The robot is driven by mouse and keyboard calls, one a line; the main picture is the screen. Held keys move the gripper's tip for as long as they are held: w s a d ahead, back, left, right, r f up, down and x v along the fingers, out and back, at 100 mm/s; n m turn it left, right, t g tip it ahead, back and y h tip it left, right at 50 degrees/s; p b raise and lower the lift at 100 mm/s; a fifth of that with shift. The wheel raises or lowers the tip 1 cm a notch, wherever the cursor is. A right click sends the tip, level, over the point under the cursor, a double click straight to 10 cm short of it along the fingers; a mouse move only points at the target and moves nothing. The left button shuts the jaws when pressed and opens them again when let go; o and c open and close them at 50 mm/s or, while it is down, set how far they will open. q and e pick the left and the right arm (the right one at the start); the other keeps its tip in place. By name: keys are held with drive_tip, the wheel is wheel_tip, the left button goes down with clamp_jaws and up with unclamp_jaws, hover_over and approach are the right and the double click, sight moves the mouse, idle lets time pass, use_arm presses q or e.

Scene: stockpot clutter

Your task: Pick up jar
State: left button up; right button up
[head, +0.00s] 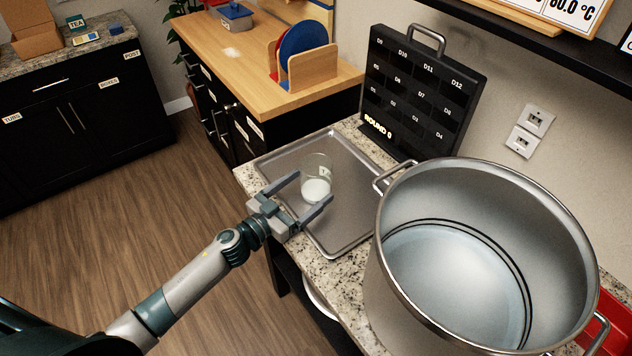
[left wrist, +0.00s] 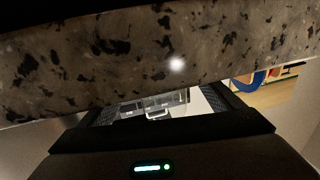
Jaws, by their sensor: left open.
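The jar (head: 316,170) is clear glass with white contents in its lower part. It stands upright on a metal tray (head: 345,232) on the granite counter in the head view. My left gripper (head: 313,188) is open, with one finger on each side of the jar; I cannot tell whether either finger touches it. In the left wrist view, the counter's speckled edge (left wrist: 200,50) fills much of the upper picture, and only unclear glassy shapes show between the fingers. My right gripper is not in view.
A large steel stockpot (head: 400,290) stands to the right of the tray. A black board with labelled slots (head: 420,90) stands behind the tray. A wooden counter (head: 235,70) holds a rack with coloured plates (head: 303,40). The tray around the jar is clear.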

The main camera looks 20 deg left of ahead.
sight(304, 179)
use_arm(q)
drive_tip(key=shift+x, duration=1.05)
drive_tip(key=c, duration=1.4)
drive_tip(key=shift+o, duration=0.2)
drive_tip(key=shift+r, duration=0.1)
drive_tip(key=shift+r, duration=0.5)
wheel_tip(304, 179, up, 3)
drive_tip(key=shift+a+r, duration=0.1)
drive_tip(key=s+d+r, duration=0.2)
drive_tip(key=d+r, duration=0.4)
drive_tip(key=d, duration=0.5)
drive_tip(key=shift+s+d+r, duration=0.25)
drive_tip(key=shift+r, duration=0.1)
